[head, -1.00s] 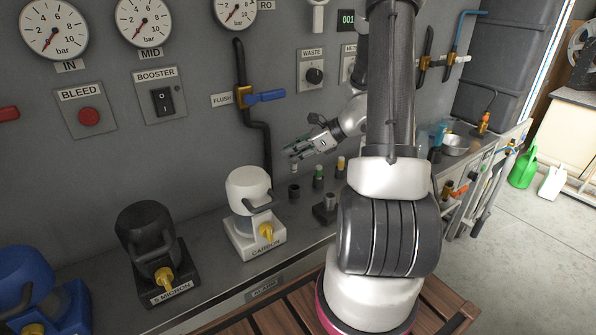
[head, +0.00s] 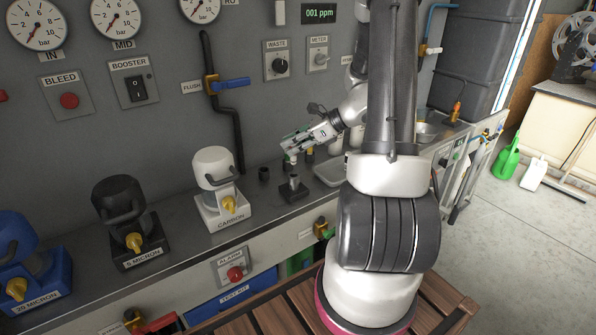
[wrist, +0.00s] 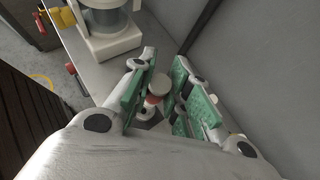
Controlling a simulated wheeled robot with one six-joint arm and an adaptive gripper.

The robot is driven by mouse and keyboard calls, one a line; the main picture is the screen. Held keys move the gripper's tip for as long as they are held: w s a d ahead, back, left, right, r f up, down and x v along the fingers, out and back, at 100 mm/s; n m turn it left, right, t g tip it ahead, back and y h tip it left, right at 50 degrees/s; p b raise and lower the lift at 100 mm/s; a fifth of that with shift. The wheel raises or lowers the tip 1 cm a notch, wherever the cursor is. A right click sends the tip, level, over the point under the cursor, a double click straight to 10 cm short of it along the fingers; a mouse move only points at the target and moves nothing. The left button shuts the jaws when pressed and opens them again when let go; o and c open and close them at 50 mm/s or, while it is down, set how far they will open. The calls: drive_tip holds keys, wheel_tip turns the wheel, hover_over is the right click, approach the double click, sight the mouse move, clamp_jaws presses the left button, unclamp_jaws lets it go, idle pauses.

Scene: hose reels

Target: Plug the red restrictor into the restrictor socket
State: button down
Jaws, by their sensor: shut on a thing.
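My gripper (head: 289,152) is shut on the red restrictor and holds it above the bench. In the wrist view the restrictor (wrist: 160,85) is a small pale cylinder with a red band, between the green finger pads of my gripper (wrist: 161,94). In the head view it is mostly hidden by the fingers. The restrictor socket appears to be the dark square block with an upright grey metal cylinder (head: 293,186), on the bench just below my gripper. The restrictor looks apart from it.
A short dark cylinder (head: 264,174) stands left of the block. The white carbon filter housing (head: 213,168) stands further left. A shallow tray (head: 328,174) lies to the right. The grey panel wall (head: 160,140) rises behind, with a flush valve (head: 230,84).

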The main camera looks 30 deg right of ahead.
sight(293, 164)
drive_tip(key=shift+f, duration=3.1)
drive_tip(key=shift+f, duration=0.15)
drive_tip(key=c, duration=1.4)
unclamp_jaws()
drive_tip(key=shift+o, duration=0.2)
